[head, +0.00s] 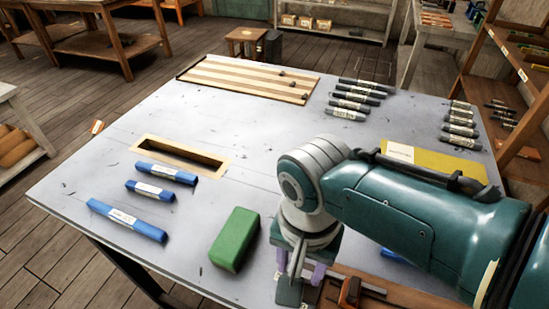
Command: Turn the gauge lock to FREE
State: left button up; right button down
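I cannot make out a gauge lock or any FREE marking in the head view. My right gripper (301,268) points down at the front edge of the table, below the grey wrist of my teal arm. Its purple fingers show on either side of a thin grey upright part, partly hidden by my wrist. I cannot tell whether it holds anything. An orange and dark tool-like thing (350,291) lies on a brown wooden surface just right of the gripper; its lower part is cut off. My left gripper is not in view.
A green block (234,240) lies left of the gripper on the grey table (90,190). Several blue labelled bars (127,220) lie near a wood-framed slot (225,166). A striped board (235,78), dark bars (350,104) and a yellow panel (435,161) lie farther back.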

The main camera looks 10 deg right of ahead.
jog(key=shift+c, duration=1.4)
grip_release()
notch_tip(320, 180, up, 10)
jog(key=p, duration=0.4)
